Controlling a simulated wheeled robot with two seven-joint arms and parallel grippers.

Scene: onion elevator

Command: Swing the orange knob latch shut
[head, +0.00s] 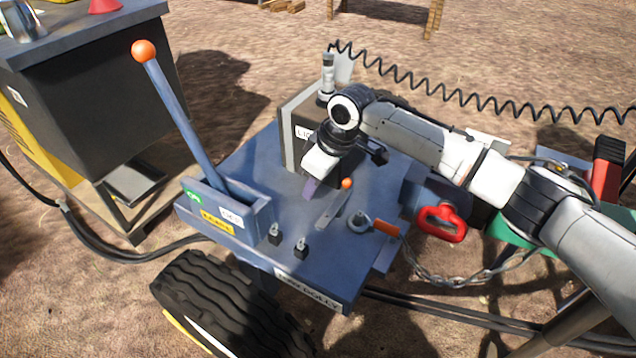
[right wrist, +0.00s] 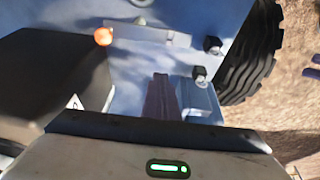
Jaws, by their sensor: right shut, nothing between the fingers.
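The latch is a flat grey bar (head: 333,208) with a small orange knob (head: 347,183) at its far end, lying on the blue dolly deck (head: 255,170). In the right wrist view the bar (right wrist: 150,36) lies across the top with its orange knob (right wrist: 103,36) at the left end. My right gripper (head: 310,191) points down at the deck just left of the knob, apart from it. Its dark fingers (right wrist: 162,98) are together and empty in the right wrist view. Two small black posts (head: 288,240) stand near the bar's other end. My left gripper is out of view.
A tall blue lever (head: 178,110) with an orange ball stands left of the latch. A grey box (head: 300,140) stands behind my right gripper. A ring with an orange tag (head: 372,227) and a red hook (head: 441,222) lie to the right. The deck's front is clear.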

